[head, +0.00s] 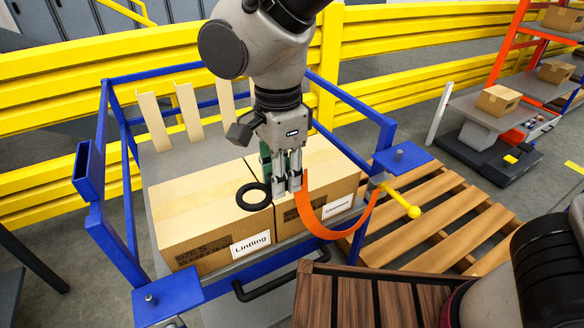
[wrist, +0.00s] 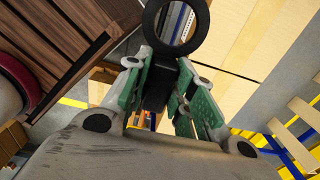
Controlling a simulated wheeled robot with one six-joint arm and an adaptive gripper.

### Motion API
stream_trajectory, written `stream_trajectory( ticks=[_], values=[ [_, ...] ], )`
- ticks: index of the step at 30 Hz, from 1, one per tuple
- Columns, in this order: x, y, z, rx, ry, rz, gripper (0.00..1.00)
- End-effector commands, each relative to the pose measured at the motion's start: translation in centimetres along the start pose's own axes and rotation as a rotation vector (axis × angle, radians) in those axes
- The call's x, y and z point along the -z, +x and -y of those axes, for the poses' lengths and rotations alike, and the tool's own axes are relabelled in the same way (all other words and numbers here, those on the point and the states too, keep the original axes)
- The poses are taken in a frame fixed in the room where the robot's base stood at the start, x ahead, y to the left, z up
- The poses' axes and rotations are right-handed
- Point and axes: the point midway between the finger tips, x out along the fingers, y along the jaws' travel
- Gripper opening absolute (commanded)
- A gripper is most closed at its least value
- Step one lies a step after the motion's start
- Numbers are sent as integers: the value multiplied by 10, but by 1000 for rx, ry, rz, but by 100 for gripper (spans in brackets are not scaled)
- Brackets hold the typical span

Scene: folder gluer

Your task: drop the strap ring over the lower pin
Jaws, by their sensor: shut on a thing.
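My gripper (head: 288,184) is shut on the dark tab of the black strap ring (head: 240,198), above the boxes. In the wrist view the ring (wrist: 203,27) sticks out beyond the green finger pads, its hole empty. An orange strap (head: 335,228) hangs in a loop from my gripper to a yellow-knobbed handle (head: 412,211) at the cart's right corner. One short grey pin (head: 151,298) stands on the blue plate (head: 178,291) at the front left. Another pin (head: 399,154) stands on the right blue plate (head: 412,164). The ring is apart from both pins.
Two cardboard boxes (head: 212,215) fill the blue-framed cart (head: 100,225). A black handle bar (head: 265,287) runs along its front. A wooden pallet (head: 447,211) lies to the right. A brown slatted top (head: 345,300) is near the front. Yellow barriers (head: 50,130) stand behind.

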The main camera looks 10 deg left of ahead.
Motion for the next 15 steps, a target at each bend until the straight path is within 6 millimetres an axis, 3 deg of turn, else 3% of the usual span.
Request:
stream_trajectory(
  ticks=[7, 15],
  values=[
    [-6, 1, 0, 0, -2, 0, 0],
    [-52, 8, 0, 0, -5, 0, 0]
  ],
)
